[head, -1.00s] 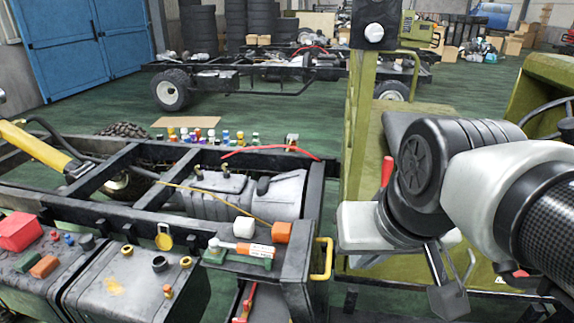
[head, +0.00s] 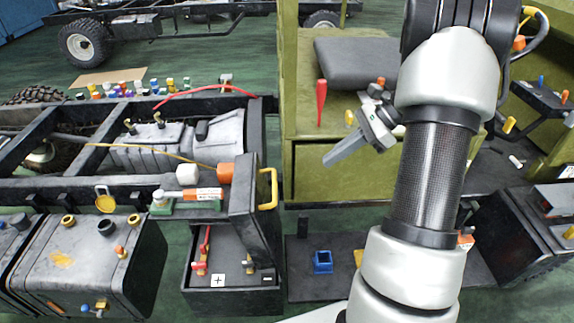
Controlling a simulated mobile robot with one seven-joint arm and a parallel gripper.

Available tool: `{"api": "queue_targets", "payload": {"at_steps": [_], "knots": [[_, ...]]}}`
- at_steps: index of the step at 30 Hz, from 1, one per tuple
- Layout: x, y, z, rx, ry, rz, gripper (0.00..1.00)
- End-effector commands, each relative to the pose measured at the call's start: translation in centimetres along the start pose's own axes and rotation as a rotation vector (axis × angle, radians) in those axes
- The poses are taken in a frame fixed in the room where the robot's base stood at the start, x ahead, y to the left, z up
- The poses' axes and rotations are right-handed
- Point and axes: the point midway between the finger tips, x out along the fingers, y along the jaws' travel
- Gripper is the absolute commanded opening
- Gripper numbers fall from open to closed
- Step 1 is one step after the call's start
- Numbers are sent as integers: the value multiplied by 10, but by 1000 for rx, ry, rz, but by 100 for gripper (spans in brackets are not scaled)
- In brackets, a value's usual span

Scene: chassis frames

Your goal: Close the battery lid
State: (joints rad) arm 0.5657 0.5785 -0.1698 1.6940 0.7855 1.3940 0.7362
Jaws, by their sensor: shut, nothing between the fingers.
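The battery box (head: 232,302) is a dark open-topped box below the near chassis rail. Its inside shows a plus mark, a minus mark, a red terminal with a red cable, and a brass-coloured terminal. A dark upright panel (head: 244,200) with a yellow handle (head: 269,188) stands at the box's right rear; it looks like the lid, raised, but I cannot tell its hinge for sure. My gripper (head: 328,161) is shut and empty, right of the handle and apart from it, its fingers pointing down-left in front of the green cabinet.
A tank (head: 90,265) with caps stands left of the box. An orange-and-white tube (head: 202,194), a white block and an orange block (head: 225,172) lie on the rail beside the panel. A blue square holder (head: 322,262) sits on a dark plate at right. A red upright handle (head: 321,102) stands near my gripper.

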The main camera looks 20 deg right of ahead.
Motion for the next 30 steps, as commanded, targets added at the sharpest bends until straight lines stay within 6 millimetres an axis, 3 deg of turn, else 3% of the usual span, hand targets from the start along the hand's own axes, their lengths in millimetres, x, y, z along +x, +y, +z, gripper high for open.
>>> {"api": "queue_targets", "payload": {"at_steps": [5, 18, 24, 30], "knots": [[18, 0, 0, 7, -7, 2, 0], [105, 0, 4, 3, -4, 3, 0], [122, 0, 23, 1, -3, 1, 0], [128, 0, 28, 3, -3, 0, 0]]}}
